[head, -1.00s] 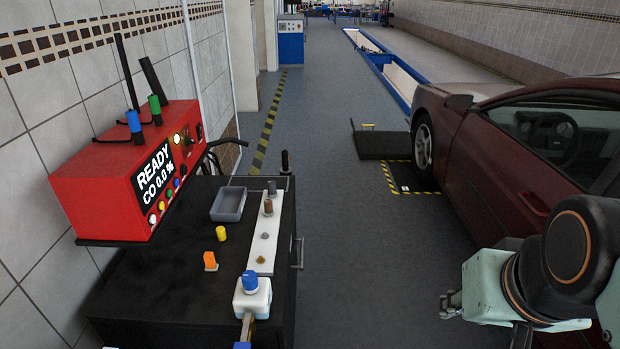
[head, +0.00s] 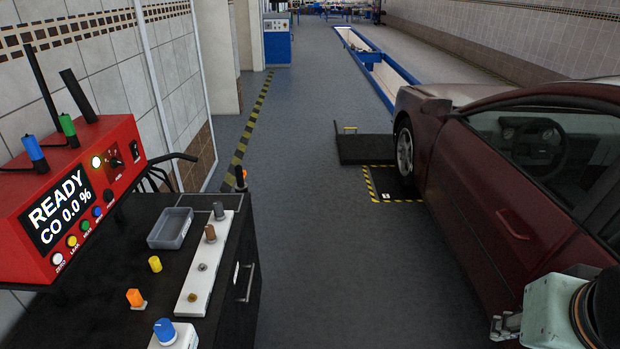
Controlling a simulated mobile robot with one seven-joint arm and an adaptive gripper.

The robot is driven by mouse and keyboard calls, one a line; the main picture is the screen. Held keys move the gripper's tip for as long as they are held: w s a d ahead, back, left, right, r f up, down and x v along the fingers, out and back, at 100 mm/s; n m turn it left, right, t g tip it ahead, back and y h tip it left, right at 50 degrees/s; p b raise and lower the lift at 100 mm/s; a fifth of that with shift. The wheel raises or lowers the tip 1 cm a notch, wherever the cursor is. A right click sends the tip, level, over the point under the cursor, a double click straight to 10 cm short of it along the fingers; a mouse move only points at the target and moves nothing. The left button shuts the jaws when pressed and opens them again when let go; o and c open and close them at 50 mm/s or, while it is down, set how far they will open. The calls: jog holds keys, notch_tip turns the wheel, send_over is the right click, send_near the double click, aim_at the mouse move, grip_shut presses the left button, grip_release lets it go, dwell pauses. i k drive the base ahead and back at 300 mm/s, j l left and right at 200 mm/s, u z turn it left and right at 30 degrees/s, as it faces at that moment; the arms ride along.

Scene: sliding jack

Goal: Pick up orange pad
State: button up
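The orange pad (head: 135,298) is a small orange block with a light base. It stands on the black cart top (head: 100,312), left of a white strip. A yellow cylinder (head: 155,264) stands just behind it and a white block with a blue knob (head: 172,335) in front of it, to the right. My gripper (head: 505,326) is at the bottom right, far from the pad, across the open floor and near the red car. It is small and partly cut by my arm, so its finger opening cannot be made out.
A white strip (head: 200,288) with several small pieces and a grey tray (head: 170,228) lie on the cart. A red gas analyser (head: 72,200) stands at its left by the wall. The dark red car (head: 500,185) is on the right. Grey floor (head: 330,270) between is clear.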

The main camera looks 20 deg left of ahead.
aim_at(134, 296)
jog(key=i+l+u, duration=0.1)
jog(key=i+u, duration=0.2)
jog(key=i, duration=0.2)
jog(key=i+l+u, duration=0.3)
jog(key=i, duration=0.15)
jog(key=i+j+u, duration=0.1)
jog(key=u, duration=0.25)
jog(key=i+u, duration=0.55)
jog(key=u, duration=0.2)
